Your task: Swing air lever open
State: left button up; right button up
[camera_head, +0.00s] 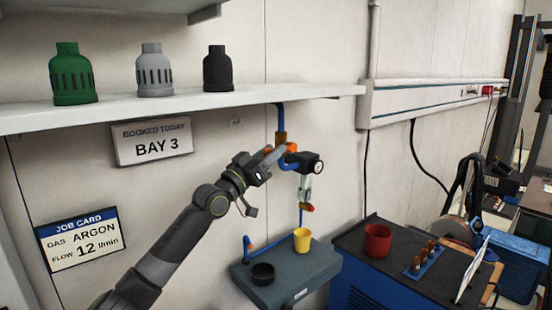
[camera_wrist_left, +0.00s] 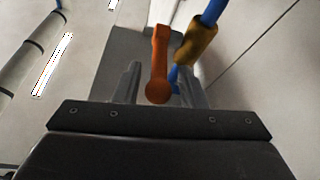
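The orange air lever (camera_head: 291,147) is beside a brass valve body (camera_head: 281,138) on a blue pipe below the shelf. In the left wrist view the orange lever (camera_wrist_left: 158,62) has its rounded end toward my gripper, and the brass body (camera_wrist_left: 197,43) is to its right. My left gripper (camera_head: 270,158) is at the lever in the head view. In the wrist view its two fingers (camera_wrist_left: 160,75) stand apart, with the lever end between them and space on both sides. My right gripper is not in view.
A gauge regulator (camera_head: 312,163) is just right of the gripper. The shelf (camera_head: 200,107) with green, grey and black cups runs above. Below are a grey stand (camera_head: 290,285) with yellow and black cups, and a bench (camera_head: 345,243) with a red cup (camera_head: 377,240).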

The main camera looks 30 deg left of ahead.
pick_arm(q)
jog(key=shift+b+x, duration=0.4)
jog(key=shift+x, duration=0.7)
jog(key=shift+s, duration=0.1)
grip_shut()
